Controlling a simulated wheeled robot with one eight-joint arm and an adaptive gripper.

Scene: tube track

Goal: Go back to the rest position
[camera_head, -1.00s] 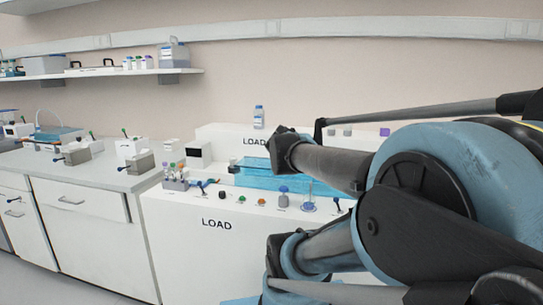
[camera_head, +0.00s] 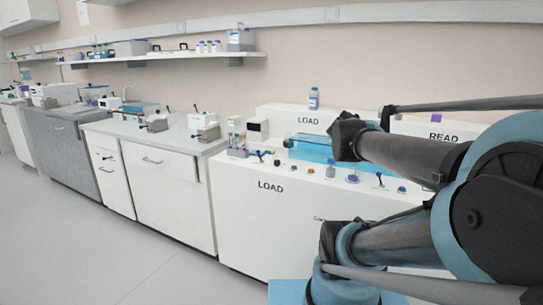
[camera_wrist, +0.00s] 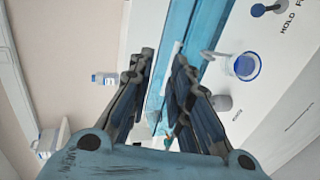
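My gripper (camera_wrist: 160,78) shows in the wrist view with its two dark fingers apart and nothing held between them. It is over the white machine with the blue track (camera_wrist: 184,30), which shows behind and between the fingers. In the head view my arm fills the right side, bent, and my fingertips cannot be made out there. The blue track (camera_head: 311,148) lies in the white station marked LOAD (camera_head: 236,213), partly hidden behind my arm.
A white counter (camera_head: 160,141) with small devices runs left, under a wall shelf (camera_head: 165,58). The floor (camera_head: 90,245) at front left is clear.

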